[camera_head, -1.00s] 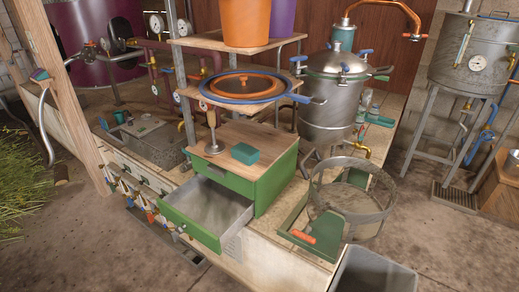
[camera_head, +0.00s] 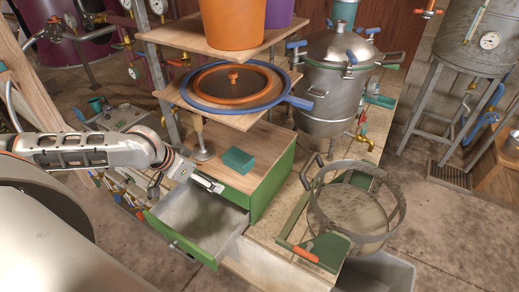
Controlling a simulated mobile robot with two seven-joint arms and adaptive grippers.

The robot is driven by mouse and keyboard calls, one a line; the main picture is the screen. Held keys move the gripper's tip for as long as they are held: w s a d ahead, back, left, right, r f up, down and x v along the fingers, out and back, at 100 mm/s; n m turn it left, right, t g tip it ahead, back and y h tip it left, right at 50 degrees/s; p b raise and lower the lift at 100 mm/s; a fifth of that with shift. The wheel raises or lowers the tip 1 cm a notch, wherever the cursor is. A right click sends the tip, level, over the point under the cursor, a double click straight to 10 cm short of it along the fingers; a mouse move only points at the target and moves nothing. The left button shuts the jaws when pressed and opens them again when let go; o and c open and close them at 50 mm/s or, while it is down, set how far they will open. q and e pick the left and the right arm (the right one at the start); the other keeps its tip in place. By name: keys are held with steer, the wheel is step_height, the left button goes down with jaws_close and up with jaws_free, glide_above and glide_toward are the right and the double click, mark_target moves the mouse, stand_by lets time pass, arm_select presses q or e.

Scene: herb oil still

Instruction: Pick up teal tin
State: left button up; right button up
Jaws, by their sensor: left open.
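The teal tin (camera_head: 238,161) is a small box lying on the wooden top of the green drawer cabinet (camera_head: 272,183). The cabinet's drawer (camera_head: 200,222) is pulled out and looks empty. My left gripper (camera_head: 212,184) reaches in from the left, over the back of the open drawer. It is just left of and in front of the tin, apart from it, open with nothing seen in it. My right gripper is not in view.
A wooden shelf with a blue-rimmed round pan (camera_head: 234,88) overhangs the back of the cabinet top, and a clamp post (camera_head: 202,140) stands left of the tin. A wire basket (camera_head: 355,205) and a steel pot (camera_head: 338,85) stand to the right.

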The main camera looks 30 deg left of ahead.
arm_select(q)
steer(key=w, duration=0.1)
steer(key=p, duration=0.1)
glide_toward(238, 156)
steer(key=f, duration=0.2)
steer(key=w+f, duration=0.1)
steer(key=f, duration=0.1)
steer(key=shift+d+f, duration=0.2)
steer(key=shift+f, duration=0.05)
steer(key=w+f, duration=0.1)
steer(key=w+d, duration=0.1)
steer(key=shift+w+f, duration=0.35)
steer(key=shift+w, duration=0.05)
steer(key=shift+w+f, duration=0.3)
steer(key=shift+f, duration=0.2)
steer(key=shift+c, duration=0.3)
steer(key=c, duration=1.4)
